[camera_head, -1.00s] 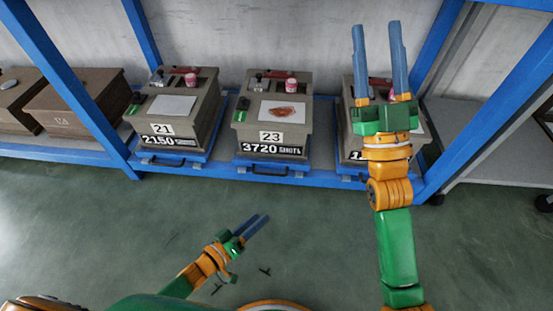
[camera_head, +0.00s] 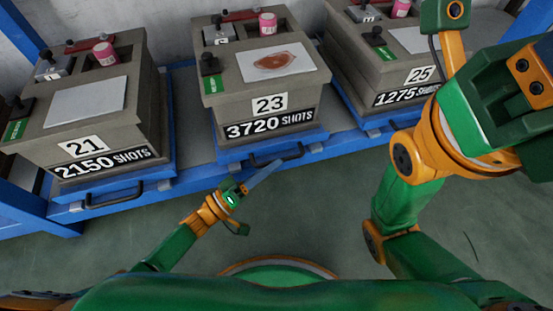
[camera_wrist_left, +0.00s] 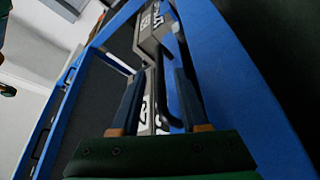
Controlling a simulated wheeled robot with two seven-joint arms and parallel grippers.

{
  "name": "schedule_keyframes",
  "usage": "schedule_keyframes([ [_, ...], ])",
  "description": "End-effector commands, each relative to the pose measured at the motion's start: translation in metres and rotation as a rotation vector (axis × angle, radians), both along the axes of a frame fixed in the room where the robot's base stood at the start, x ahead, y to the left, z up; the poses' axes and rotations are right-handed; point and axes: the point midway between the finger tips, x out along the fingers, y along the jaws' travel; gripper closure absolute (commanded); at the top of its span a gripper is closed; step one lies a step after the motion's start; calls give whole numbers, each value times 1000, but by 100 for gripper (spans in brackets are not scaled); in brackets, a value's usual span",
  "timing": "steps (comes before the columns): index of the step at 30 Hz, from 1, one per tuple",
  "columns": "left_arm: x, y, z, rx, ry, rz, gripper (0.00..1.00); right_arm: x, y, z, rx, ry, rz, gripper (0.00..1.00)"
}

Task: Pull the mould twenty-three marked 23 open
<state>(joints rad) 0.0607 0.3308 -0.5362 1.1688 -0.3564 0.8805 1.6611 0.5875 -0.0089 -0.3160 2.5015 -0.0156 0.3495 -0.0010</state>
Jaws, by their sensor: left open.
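Mould twenty-three (camera_head: 265,97) is a grey block with a "23" plate, "3720 SHOTS" on its front and a reddish-brown picture on top. It sits on a blue tray with a dark bar handle (camera_head: 278,159) at the front. My left gripper (camera_head: 266,174) is open at that handle, below the mould's front. In the left wrist view the handle (camera_wrist_left: 171,100) shows between the two blue fingers (camera_wrist_left: 158,95); contact cannot be told. My right gripper (camera_head: 505,100) is raised at the right; its fingertips are out of view.
Mould 21 (camera_head: 75,125) stands to the left and mould 25 (camera_head: 400,66) to the right, each on the blue rack (camera_head: 190,178). Mould 21's tray has its own handle (camera_head: 114,194). The green floor in front is clear.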

Motion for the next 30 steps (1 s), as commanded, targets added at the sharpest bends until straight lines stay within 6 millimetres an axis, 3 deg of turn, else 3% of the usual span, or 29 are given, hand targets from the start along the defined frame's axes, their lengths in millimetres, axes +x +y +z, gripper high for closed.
schedule_keyframes([
  [6,17,-22,4,1,1,1,55,-4,1,-7,1,-12,0,50],
  [13,18,-23,6,1,1,1,55,-4,1,-6,1,-12,0,50],
  [18,18,-23,6,1,1,1,100,-4,0,-6,1,-12,0,50],
  [30,18,-22,5,1,1,1,100,-4,0,-6,1,-11,0,50],
])
